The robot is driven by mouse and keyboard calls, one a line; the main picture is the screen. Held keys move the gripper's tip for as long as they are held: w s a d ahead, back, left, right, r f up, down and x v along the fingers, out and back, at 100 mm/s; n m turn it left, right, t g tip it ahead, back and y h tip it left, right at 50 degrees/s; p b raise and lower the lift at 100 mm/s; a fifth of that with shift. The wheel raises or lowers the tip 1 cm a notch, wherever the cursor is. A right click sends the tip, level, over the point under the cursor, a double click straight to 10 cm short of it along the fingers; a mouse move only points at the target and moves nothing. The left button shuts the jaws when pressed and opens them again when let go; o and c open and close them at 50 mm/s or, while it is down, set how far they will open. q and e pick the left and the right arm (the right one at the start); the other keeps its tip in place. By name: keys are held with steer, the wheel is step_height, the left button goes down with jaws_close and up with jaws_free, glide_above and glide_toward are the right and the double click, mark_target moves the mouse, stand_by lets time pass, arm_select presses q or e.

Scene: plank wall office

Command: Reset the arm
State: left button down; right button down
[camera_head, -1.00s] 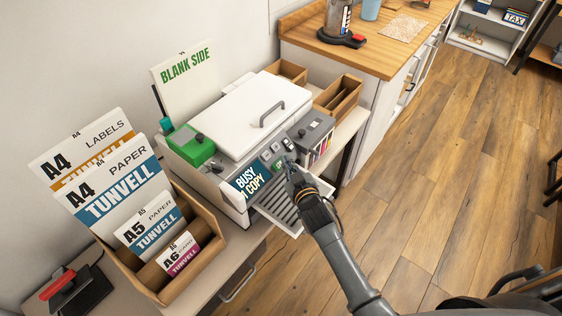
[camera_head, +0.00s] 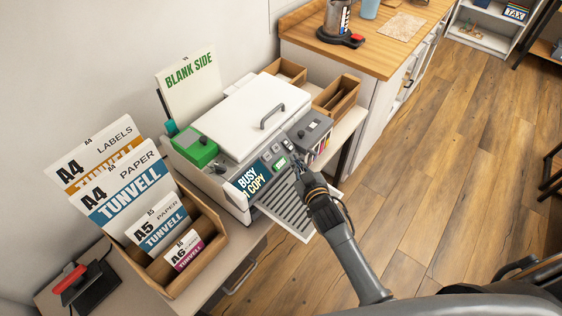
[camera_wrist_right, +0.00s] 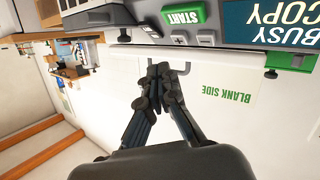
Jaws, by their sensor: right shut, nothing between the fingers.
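My right gripper (camera_head: 303,170) is in front of the white copier (camera_head: 258,115), close to its control panel, above the slatted output tray (camera_head: 290,210). In the right wrist view the gripper (camera_wrist_right: 159,72) has its fingertips together, with nothing between them. That view also shows the green START button (camera_wrist_right: 183,16) and the BUSY COPY display (camera_wrist_right: 275,22), apart from the fingertips. In the head view the display (camera_head: 252,178) is lit at the copier's front left. The copier's lid is down. My left gripper is not in view.
A wooden sorter (camera_head: 215,240) with A4, A5 and A6 paper packs stands left of the copier. A stapler-like red and black tool (camera_head: 72,280) lies at the lower left. A wood-topped counter (camera_head: 350,52) stands behind. Open wooden floor (camera_head: 430,200) is on the right.

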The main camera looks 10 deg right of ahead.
stand_by(0.6)
steer(key=s+d+r+m+g+h, duration=0.2)
steer(key=s+g, duration=1)
steer(key=s, duration=1.9)
step_height(320, 180, down, 30)
steer(key=s+g+b, duration=0.1)
steer(key=b, duration=0.3)
steer(key=s+d+f+g+b, duration=0.1)
steer(key=s+d+f+b, duration=0.1)
steer(key=s+f, duration=1.5)
steer(key=shift+d+f+g+y+b, duration=0.3)
steer(key=shift+d+f, duration=0.6)
